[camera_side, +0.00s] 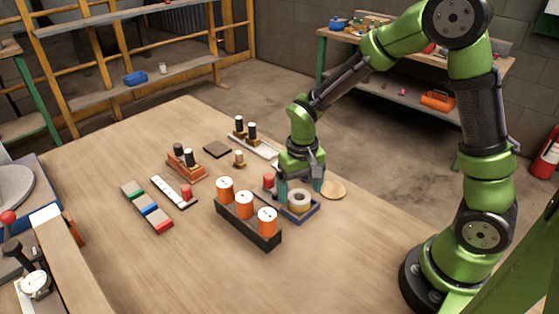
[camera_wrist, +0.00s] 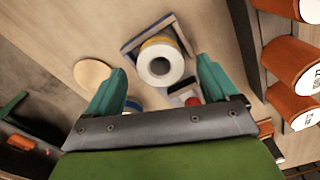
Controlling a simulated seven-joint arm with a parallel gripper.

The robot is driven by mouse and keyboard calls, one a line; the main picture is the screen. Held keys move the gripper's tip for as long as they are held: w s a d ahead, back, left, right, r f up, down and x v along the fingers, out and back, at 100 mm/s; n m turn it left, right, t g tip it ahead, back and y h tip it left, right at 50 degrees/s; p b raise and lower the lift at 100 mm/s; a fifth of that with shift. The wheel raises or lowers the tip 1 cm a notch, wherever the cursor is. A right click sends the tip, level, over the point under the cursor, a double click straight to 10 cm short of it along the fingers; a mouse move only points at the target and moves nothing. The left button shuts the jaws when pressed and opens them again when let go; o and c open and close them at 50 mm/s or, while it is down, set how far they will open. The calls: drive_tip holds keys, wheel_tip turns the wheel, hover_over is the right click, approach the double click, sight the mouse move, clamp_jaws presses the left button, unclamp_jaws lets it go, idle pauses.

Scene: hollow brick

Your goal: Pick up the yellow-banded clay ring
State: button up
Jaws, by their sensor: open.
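The yellow-banded clay ring (camera_side: 299,200) is a pale ring with a dark central hole. It sits in a small blue-edged tray (camera_side: 300,216). In the wrist view the ring (camera_wrist: 161,62) shows its white top face and a yellow-orange band on its side. My gripper (camera_side: 301,187) is above the ring, with its teal fingers spread apart. I cannot tell the exact height of the fingertips over the ring.
A dark rack with orange cylinders (camera_side: 244,204) stands close to the left of the tray. A red-topped piece (camera_side: 268,180) stands beside the tray, and a round wooden disc (camera_side: 333,189) lies to its right. The table's front is clear.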

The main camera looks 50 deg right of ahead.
sight(299, 200)
wheel_tip(299, 200, down, 2)
drive_tip(key=shift+f, duration=0.2)
drive_tip(key=c, duration=1.2)
drive_tip(key=shift+r, duration=0.15)
